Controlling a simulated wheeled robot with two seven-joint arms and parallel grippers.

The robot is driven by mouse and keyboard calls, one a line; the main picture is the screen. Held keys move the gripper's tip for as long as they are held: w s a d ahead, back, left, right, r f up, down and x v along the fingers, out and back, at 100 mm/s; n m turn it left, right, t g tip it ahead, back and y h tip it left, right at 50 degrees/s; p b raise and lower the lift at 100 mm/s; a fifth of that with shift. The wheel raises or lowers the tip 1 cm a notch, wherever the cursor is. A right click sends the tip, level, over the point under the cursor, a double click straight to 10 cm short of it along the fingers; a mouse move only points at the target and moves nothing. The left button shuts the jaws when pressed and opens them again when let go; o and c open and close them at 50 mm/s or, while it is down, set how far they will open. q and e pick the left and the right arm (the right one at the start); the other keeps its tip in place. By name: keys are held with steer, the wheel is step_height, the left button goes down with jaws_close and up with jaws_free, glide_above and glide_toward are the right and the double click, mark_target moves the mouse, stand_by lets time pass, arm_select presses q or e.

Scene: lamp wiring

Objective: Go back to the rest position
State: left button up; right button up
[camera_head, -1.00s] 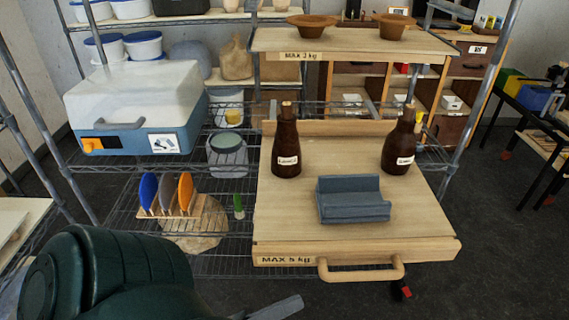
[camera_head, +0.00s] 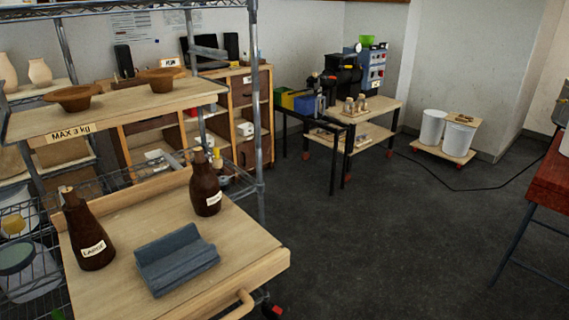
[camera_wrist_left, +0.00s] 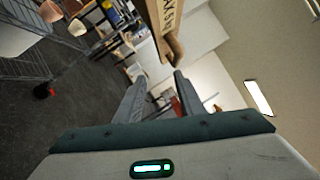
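My left gripper (camera_wrist_left: 160,78) shows in the left wrist view with its two grey fingers apart and nothing between them. The edge of a wooden board with dark lettering (camera_wrist_left: 167,30) is in view beyond the fingertips, a little to the right. Neither gripper is in the head view, and my right gripper shows in no view now.
A wooden pull-out shelf (camera_head: 110,240) is at the lower left, with two brown bottles (camera_head: 88,230) (camera_head: 205,185) and a blue-grey block (camera_head: 177,262). Black-framed tables (camera_head: 375,105) stand behind. A reddish table (camera_head: 555,175) is at the right edge. The grey floor (camera_head: 390,240) between is largely clear.

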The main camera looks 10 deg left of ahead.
arm_select(q)
steer(key=w+d+f+n+g+y, duration=0.1)
steer(key=w+f+n+g+y, duration=0.1)
steer(key=f+n, duration=0.7)
steer(key=w+d+f+n+g+y, duration=0.1)
steer(key=w+f+n+g+y, duration=0.2)
steer(key=f, duration=1)
steer(key=s+d+f+n+g, duration=0.2)
steer(key=d+f+n, duration=0.1)
steer(key=f, duration=0.5)
steer(key=s+d+f+n+g, duration=0.1)
steer(key=d+f+n+g, duration=0.1)
steer(key=f+n, duration=0.3)
steer(key=s+d+f+n+g, duration=0.2)
steer(key=d+f, duration=0.3)
steer(key=f, duration=0.5)
steer(key=shift+s+f+n+h, duration=0.3)
steer(key=shift+f+n+h, duration=0.1)
steer(key=shift+n, duration=0.5)
steer(key=shift+a+r, duration=0.1)
steer(key=shift+a, duration=0.05)
